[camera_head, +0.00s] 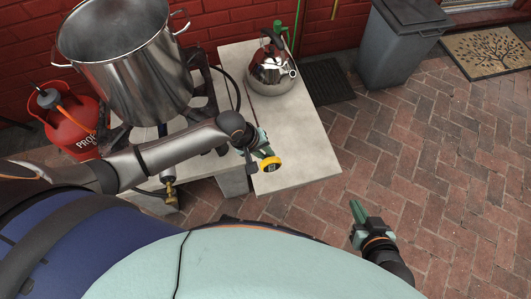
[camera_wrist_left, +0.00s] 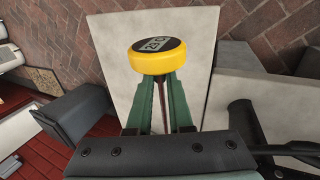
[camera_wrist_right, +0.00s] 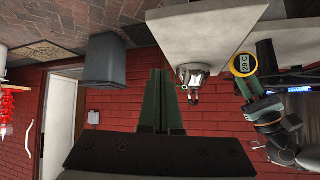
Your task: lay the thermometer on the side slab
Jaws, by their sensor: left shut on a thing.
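The thermometer (camera_wrist_left: 157,57) has a round yellow head with a grey display and a thin brown-looking stem. My left gripper (camera_wrist_left: 162,80) is shut on it, with the head just beyond the fingertips and the stem between the fingers. In the head view the yellow head (camera_head: 270,164) is over the near part of the side slab (camera_head: 295,150), a pale grey top. I cannot tell the exact height above it. The thermometer also shows in the right wrist view (camera_wrist_right: 243,64). My right gripper (camera_head: 357,212) is off to the right over the brick paving, its fingers close together and empty.
A steel kettle (camera_head: 271,70) stands at the far end of the slab. A large steel pot (camera_head: 125,60) on a burner stand is to the left, with a red propane bottle (camera_head: 70,125) beside it. A grey bin (camera_head: 400,45) stands back right. The slab's middle is clear.

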